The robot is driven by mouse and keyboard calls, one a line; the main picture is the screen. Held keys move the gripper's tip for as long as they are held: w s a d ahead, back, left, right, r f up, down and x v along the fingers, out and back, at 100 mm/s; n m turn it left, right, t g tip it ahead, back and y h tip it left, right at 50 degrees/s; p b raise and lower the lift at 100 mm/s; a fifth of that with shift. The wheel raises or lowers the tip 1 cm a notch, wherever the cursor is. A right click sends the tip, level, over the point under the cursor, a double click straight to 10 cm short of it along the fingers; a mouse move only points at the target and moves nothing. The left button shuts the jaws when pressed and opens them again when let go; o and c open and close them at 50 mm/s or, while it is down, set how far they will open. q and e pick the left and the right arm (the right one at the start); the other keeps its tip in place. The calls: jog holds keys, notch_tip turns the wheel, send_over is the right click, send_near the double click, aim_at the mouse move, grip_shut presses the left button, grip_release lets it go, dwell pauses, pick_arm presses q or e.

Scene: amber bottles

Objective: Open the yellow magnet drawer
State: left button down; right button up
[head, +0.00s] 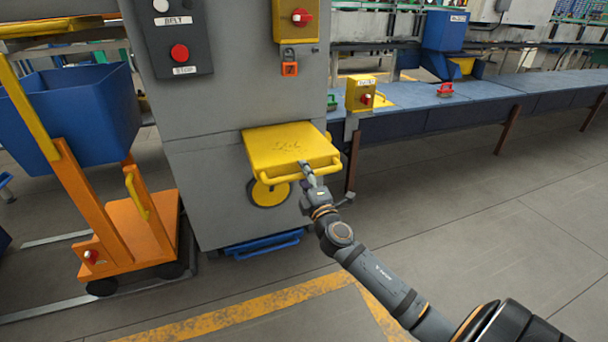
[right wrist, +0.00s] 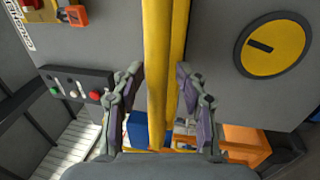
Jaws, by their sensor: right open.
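The yellow magnet drawer (head: 290,143) sticks out from the front of the grey cabinet, with a yellow bar handle along its front edge. My right gripper (head: 306,170) is at the right part of that handle. In the right wrist view the yellow handle bar (right wrist: 155,80) runs between the two fingers of my right gripper (right wrist: 154,92). The fingers are open, with a gap on each side of the bar. My left gripper is not in view.
The grey cabinet (head: 210,190) carries a panel with a red stop button (head: 180,53). A round yellow dial (head: 268,192) sits below the drawer. An orange cart (head: 125,235) with a blue bin (head: 85,115) stands left. A blue conveyor (head: 440,105) runs right. Floor in front is clear.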

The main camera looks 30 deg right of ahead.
jog(key=shift+s+f, duration=0.1)
jog(key=shift+s, duration=0.2)
jog(key=v, duration=1.1)
jog(key=shift+s, duration=0.2)
